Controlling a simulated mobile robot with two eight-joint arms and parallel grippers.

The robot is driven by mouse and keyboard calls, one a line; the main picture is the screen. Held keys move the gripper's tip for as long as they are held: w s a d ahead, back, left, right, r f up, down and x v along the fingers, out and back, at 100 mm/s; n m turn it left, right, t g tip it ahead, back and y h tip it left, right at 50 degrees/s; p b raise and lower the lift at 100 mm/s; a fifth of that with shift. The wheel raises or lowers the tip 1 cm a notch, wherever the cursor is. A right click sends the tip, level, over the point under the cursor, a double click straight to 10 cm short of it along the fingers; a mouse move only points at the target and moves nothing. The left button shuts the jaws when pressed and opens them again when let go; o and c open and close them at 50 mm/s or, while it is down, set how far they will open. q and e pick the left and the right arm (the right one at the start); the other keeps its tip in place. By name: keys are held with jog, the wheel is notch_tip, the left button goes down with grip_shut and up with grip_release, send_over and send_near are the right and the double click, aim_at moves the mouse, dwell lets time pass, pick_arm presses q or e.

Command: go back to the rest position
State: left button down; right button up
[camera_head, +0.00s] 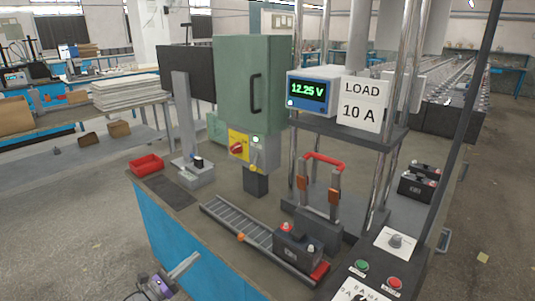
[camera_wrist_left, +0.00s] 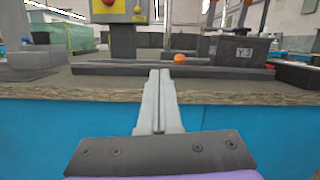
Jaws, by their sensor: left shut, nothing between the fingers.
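My left gripper (camera_head: 190,262) is low at the left front of the workbench, outside its blue front panel. Its two pale fingers are pressed together with nothing between them. In the left wrist view the closed fingers (camera_wrist_left: 159,78) point toward the bench edge, and part of the blue panel shows on both sides of them. I cannot tell the exact gap to the bench. My right gripper is not in view.
On the workbench (camera_head: 157,228) stand a roller track (camera_head: 236,222), a dark battery (camera_head: 297,245), a red tray (camera_head: 147,165), a green cabinet (camera_head: 240,85) and a meter reading 12.25 V (camera_head: 309,92). Open floor (camera_head: 70,225) lies left of the bench.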

pick_arm(q)
notch_tip(320, 180, up, 12)
jog(key=s+a+n+t+y, duration=0.1)
jog(key=n+t+y, duration=0.2)
jog(key=n+y, duration=1.4)
jog(key=s+d+f+n+g+h, duration=0.1)
jog(key=s+d+f+n+g, duration=0.35)
jog(key=s+n, duration=0.55)
jog(key=s+d+f+n+g+h, duration=0.25)
jog(key=s+f+n+g, duration=0.35)
jog(key=s, duration=0.9)
jog(key=s+d+f+n+g+h, duration=0.1)
jog(key=s+d+f+n+g, duration=0.35)
jog(key=s+n, duration=0.6)
notch_tip(320, 180, up, 19)
jog(key=w+m+t+p, duration=0.1)
jog(key=p, duration=1.6)
jog(key=shift+a, duration=0.3)
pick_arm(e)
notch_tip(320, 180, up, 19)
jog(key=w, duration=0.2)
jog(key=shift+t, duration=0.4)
pick_arm(q)
jog(key=shift+s, duration=0.1)
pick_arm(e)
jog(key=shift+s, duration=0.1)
